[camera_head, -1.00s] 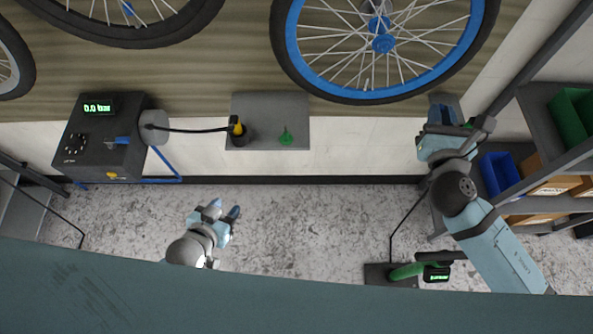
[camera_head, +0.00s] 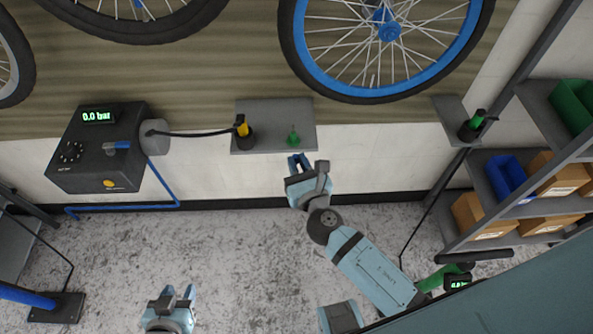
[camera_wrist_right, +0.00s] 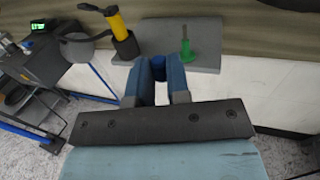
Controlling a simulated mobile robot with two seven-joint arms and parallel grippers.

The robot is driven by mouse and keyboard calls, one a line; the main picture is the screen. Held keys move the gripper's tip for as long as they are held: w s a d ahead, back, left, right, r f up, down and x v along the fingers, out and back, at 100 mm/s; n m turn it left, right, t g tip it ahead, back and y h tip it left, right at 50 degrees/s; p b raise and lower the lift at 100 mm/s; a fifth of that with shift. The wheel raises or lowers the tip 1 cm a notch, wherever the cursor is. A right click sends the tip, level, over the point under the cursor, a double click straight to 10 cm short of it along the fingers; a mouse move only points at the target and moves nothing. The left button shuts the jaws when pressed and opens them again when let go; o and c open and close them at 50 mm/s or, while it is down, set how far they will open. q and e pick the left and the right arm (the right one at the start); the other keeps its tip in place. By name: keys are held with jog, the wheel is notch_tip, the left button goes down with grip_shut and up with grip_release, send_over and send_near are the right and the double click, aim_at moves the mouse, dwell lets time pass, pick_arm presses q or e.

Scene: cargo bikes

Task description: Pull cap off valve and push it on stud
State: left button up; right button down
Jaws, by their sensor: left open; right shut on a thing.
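My right gripper (camera_head: 298,160) is in front of the grey wall plate, below the green upright stud (camera_head: 293,138). In the right wrist view my right gripper (camera_wrist_right: 159,80) is shut on a small dark blue cap (camera_wrist_right: 158,68). The green stud (camera_wrist_right: 186,50) stands on the plate, ahead and right of the cap and apart from it. A black holder with a green upright piece (camera_head: 473,124), perhaps the valve, sits on the right bracket; no gripper touches it. My left gripper (camera_head: 178,293) is open and empty, low over the floor.
A yellow-and-black tool (camera_head: 242,130) stands in a holder on the grey plate (camera_head: 270,108), cabled to the gauge box (camera_head: 100,147). The blue-rimmed wheel (camera_head: 390,50) hangs above. Shelves with bins (camera_head: 505,178) stand at right.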

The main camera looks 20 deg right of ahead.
jog(key=shift+w+d, duration=0.2)
jog(key=shift+w, duration=0.55)
jog(key=shift+w+d+p, duration=0.2)
jog(key=shift+w+d, duration=0.3)
jog(key=shift+w, duration=1.3)
jog(key=shift+w+d+p, duration=0.15)
jog(key=shift+w+d, duration=0.4)
jog(key=shift+w, duration=1.3)
jog(key=shift+w+d+p, duration=0.2)
jog(key=shift+w+d, duration=0.3)
jog(key=shift+w, duration=1.3)
jog(key=shift+f+b, duration=0.7)
jog(key=shift+f, duration=0.2)
jog(key=c, duration=0.7)
grip_release()
jog(key=shift+s, duration=0.1)
